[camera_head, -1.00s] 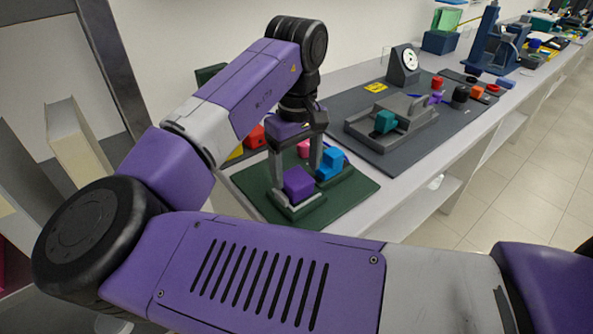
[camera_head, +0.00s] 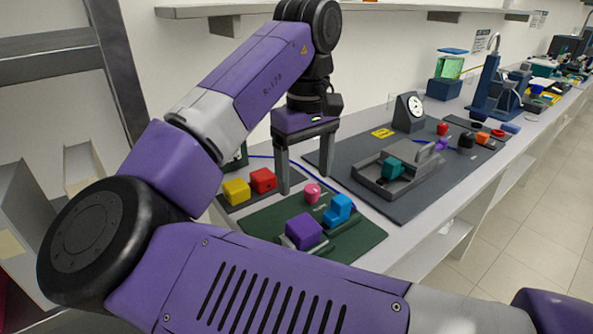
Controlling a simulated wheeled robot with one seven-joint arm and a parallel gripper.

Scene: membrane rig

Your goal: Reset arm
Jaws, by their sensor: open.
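My arm (camera_head: 245,100) is bent up over the bench, purple and grey with black joints. My gripper (camera_head: 305,188) points down with its two grey fingers spread apart and nothing between them. It is above the back part of a dark green mat (camera_head: 260,228), behind a purple block (camera_head: 304,230) in a grey holder. A blue stepped block (camera_head: 338,210) and a pink rounded piece (camera_head: 312,193) are also on the mat, close to the fingers. I cannot tell the exact gap between the fingertips and the mat.
A yellow block (camera_head: 236,191) and a red block (camera_head: 262,180) sit left of the gripper. A grey fixture with a teal block (camera_head: 392,168) and a dial gauge (camera_head: 409,112) stand on a dark mat to the right. A wall shelf (camera_head: 365,8) runs above.

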